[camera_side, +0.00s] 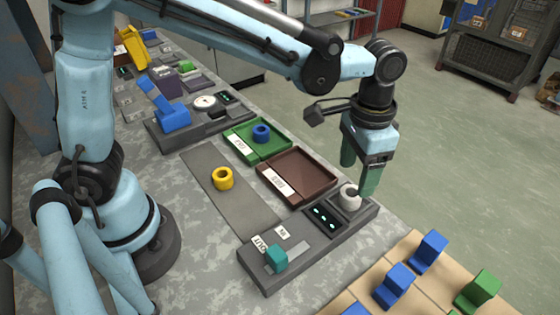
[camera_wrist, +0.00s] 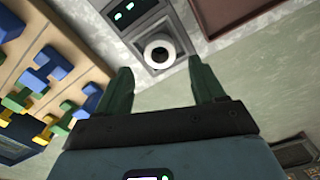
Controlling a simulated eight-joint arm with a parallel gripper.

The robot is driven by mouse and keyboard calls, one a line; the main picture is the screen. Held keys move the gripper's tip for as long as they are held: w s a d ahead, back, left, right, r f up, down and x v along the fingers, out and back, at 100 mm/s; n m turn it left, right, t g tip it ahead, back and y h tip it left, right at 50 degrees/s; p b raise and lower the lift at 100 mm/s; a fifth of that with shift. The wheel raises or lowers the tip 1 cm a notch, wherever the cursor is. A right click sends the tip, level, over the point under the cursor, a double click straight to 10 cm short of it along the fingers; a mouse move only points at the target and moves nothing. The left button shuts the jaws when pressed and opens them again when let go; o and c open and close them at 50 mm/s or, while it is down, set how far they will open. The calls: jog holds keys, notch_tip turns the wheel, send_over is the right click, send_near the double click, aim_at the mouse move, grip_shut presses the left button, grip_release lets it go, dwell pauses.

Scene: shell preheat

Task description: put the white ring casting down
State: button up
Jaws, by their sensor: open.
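The white ring casting (camera_side: 349,203) sits in the dark square recess at the right end of a grey fixture (camera_side: 285,270). In the wrist view the ring (camera_wrist: 149,52) lies flat with its round hole facing up, just beyond the fingertips. My gripper (camera_side: 359,178) has its two green fingers spread apart. They also show in the wrist view (camera_wrist: 160,67) with nothing between them. The fingers are above the ring and slightly off from it, and seem not to touch it.
A brown tray (camera_side: 318,157) and a green tray (camera_side: 284,147) holding a blue ring (camera_side: 261,133) stand beside the fixture. A yellow ring (camera_side: 223,178) lies on a grey strip. A teal block (camera_side: 276,258) sits on the fixture. A wooden board (camera_side: 408,257) carries several blue and green blocks.

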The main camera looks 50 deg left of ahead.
notch_tip(320, 180, up, 6)
jog(key=s+a+f+n+t, duration=0.1)
jog(key=s+a+n+t, duration=0.1)
jog(key=a, duration=0.6)
jog(key=s+a+f+n+t, duration=0.1)
jog(key=s+a+n+t, duration=0.1)
jog(key=s+a+t, duration=0.3)
jog(key=s+a, duration=0.1)
jog(key=a, duration=0.3)
jog(key=shift+n, duration=0.3)
dwell(0.6)
